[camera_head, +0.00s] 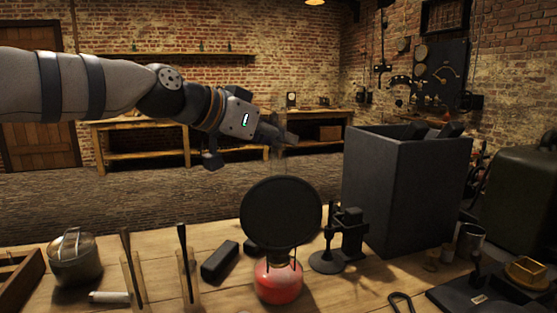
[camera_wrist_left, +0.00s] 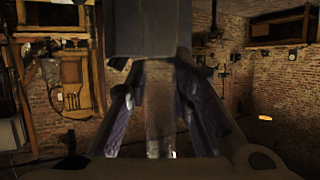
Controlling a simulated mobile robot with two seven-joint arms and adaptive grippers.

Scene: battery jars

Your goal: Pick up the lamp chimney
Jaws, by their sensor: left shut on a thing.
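My left gripper (camera_head: 284,136) is raised above and beyond the far edge of the workbench, pointing right. In the left wrist view its two fingers (camera_wrist_left: 160,115) are closed on a clear, faintly shining glass tube, which looks like the lamp chimney (camera_wrist_left: 160,125). The tube lies between the finger pads, and the brick wall shows through it. My right gripper is not in view.
On the wooden bench (camera_head: 345,295) stand a red burner (camera_head: 278,282) with a black disc (camera_head: 281,212) above it, a dark stand (camera_head: 347,232), a tall grey box (camera_head: 398,195), a lidded pot (camera_head: 76,258) and a black block (camera_head: 220,262). The air around the gripper is clear.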

